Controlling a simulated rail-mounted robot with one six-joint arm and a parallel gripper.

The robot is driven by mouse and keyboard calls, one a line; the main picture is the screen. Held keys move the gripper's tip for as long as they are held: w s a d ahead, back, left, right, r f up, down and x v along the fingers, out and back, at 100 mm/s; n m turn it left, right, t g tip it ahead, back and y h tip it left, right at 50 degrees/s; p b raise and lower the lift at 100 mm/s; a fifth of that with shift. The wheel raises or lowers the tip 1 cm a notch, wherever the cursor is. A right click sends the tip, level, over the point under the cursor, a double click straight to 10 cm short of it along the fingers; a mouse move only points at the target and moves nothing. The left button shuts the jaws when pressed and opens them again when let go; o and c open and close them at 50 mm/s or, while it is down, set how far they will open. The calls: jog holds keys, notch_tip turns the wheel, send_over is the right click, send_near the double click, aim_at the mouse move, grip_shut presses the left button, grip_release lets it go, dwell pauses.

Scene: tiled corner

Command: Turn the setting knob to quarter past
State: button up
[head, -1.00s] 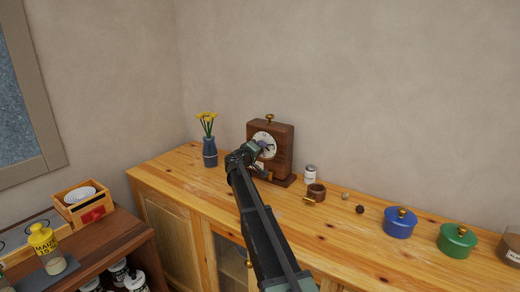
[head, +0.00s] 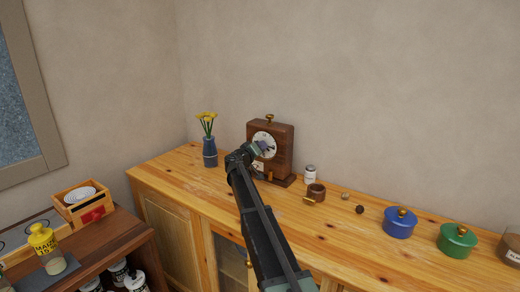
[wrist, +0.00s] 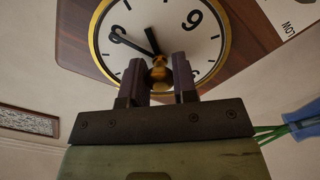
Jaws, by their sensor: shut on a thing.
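The wooden clock (head: 284,148) stands on the counter against the wall, with a white dial ringed in brass. My gripper (head: 264,148) is at the dial's front and hides part of it. In the wrist view, the dial (wrist: 205,45) appears turned, with a 9 at the upper right. My gripper (wrist: 160,76) is shut on the brass setting knob (wrist: 160,70), with one dark finger on each side. A long black hand (wrist: 128,42) points to the upper left, and a second dark hand (wrist: 151,40) points nearly straight up; their inner ends are hidden.
A blue vase of yellow flowers (head: 209,150) stands left of the clock. A white jar (head: 310,174) and a brown cup (head: 316,193) stand close on its right. Blue (head: 399,224) and green (head: 457,241) lidded pots stand farther right. The front counter is mostly clear.

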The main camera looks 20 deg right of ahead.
jog(key=o, duration=0.9)
jog(key=shift+a, duration=0.1)
jog(key=v, duration=1)
jog(key=shift+s+a, duration=0.25)
